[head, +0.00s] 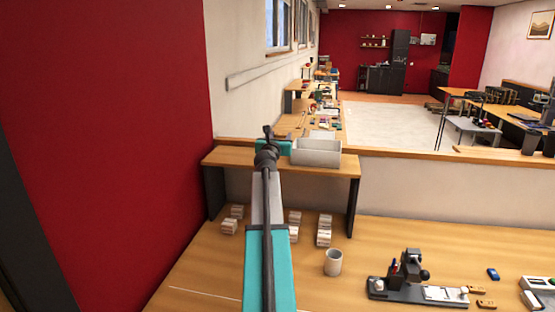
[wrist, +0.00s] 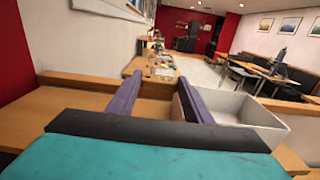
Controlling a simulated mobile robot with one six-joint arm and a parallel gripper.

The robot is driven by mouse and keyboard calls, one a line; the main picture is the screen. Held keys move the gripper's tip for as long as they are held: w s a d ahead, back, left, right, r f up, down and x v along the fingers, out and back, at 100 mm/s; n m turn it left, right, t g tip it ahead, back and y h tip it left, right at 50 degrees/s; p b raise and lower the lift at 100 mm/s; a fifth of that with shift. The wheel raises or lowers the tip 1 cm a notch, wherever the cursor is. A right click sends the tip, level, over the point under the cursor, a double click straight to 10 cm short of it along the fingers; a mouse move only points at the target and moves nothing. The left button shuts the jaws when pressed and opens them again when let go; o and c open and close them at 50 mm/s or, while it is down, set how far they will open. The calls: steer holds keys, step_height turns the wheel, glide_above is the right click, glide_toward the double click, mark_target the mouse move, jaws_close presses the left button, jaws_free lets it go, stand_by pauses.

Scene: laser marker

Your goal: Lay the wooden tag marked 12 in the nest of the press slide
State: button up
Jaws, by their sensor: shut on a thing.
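The press (head: 411,272) stands on the bench at lower right, dark with a low base plate. A pale plate (head: 445,293) lies on the right part of its base; I cannot tell whether it is the slide's nest. Small brown wooden tags (head: 487,304) lie right of the press, their marks too small to read. My gripper (head: 280,147) is over the raised shelf, far left of the press. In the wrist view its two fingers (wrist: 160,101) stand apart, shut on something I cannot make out. Brown wood shows between them; I cannot tell tag from shelf.
A white open box (head: 316,153) stands on the raised shelf (head: 225,159), just right of my gripper. Several pale stacks (head: 324,237) sit below the shelf. A grey cup (head: 333,262) stands left of the press. A blue item (head: 493,273) lies at right.

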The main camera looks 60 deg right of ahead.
mark_target(279, 164)
steer(key=shift+w+a+f, duration=0.1)
steer(key=shift+w, duration=0.05)
steer(key=shift+f+b, duration=0.2)
steer(key=shift+b, duration=0.1)
step_height(279, 164, down, 2)
steer(key=shift+w+b, duration=0.1)
steer(key=shift+b, duration=0.95)
step_height(279, 164, down, 4)
steer(key=b, duration=0.4)
steer(key=shift+r, duration=0.1)
step_height(279, 164, down, 4)
steer(key=b, duration=0.4)
steer(key=shift+r, duration=0.15)
steer(key=o, duration=0.8)
